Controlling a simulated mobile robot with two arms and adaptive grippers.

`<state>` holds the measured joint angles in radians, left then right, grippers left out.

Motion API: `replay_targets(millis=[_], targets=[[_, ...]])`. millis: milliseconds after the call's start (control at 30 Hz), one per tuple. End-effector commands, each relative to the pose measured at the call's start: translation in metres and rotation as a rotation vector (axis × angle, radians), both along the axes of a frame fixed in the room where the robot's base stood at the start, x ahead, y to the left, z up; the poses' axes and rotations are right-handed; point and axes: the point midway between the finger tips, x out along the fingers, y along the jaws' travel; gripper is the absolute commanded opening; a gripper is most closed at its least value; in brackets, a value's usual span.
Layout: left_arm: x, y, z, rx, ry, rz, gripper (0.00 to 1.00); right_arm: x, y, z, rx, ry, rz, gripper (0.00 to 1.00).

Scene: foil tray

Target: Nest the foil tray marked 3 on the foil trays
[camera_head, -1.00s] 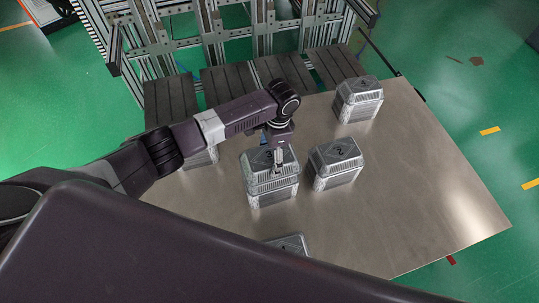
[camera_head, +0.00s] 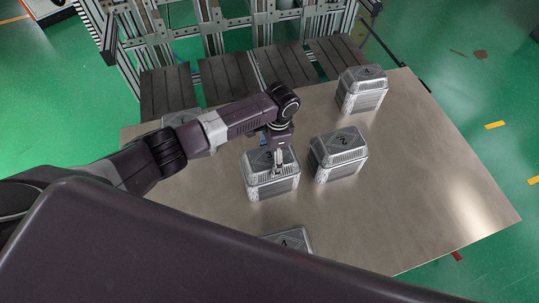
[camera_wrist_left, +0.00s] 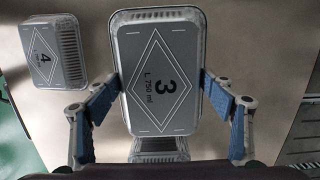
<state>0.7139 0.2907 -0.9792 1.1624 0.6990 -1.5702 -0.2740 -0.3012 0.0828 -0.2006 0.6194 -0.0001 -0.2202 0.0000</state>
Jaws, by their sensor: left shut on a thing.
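The foil tray marked 3 (camera_head: 256,164) is a silver, lidded tray. My left gripper (camera_head: 279,160) is shut on it, and in the left wrist view the blue fingers hold the long sides of tray 3 (camera_wrist_left: 160,80). Tray 3 sits level, directly over the foil trays (camera_head: 274,188) on the table, with no clear gap in the head view. The lower trays show past the near end of tray 3 in the left wrist view (camera_wrist_left: 158,148). Whether tray 3 fully rests in them is hard to tell. My right gripper is not in view.
A stack marked 2 (camera_head: 339,158) stands close on the right, another stack (camera_head: 362,92) at the back right. A tray marked 4 (camera_wrist_left: 52,52) is nearby. A tray (camera_head: 181,117) is partly hidden behind my left arm. The right part of the metal table (camera_head: 430,180) is clear.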

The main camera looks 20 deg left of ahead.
Motion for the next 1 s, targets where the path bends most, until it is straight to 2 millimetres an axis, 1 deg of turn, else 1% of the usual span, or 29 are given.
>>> replay_targets(millis=[67, 100, 267, 533, 667, 767, 1000], targets=[[0.000, -0.001, 0.000, -0.001, -0.001, 0.000, 0.65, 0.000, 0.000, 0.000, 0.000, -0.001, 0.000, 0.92], [0.000, -0.001, 0.000, -0.001, 0.000, -0.001, 0.79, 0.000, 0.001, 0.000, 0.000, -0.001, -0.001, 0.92], [0.000, -0.001, 0.000, -0.001, 0.000, -0.001, 0.96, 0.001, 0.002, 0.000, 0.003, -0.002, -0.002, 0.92], [0.000, -0.001, 0.001, -0.001, 0.000, -0.001, 0.96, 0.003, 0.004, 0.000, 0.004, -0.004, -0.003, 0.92], [0.002, -0.002, 0.009, -0.003, -0.002, -0.001, 0.96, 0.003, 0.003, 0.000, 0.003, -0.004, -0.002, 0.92], [0.003, -0.004, 0.024, -0.004, -0.004, -0.002, 0.96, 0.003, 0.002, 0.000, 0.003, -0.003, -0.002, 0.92], [0.007, -0.008, 0.076, -0.002, -0.005, -0.002, 0.96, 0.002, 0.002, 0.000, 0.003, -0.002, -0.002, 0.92]])
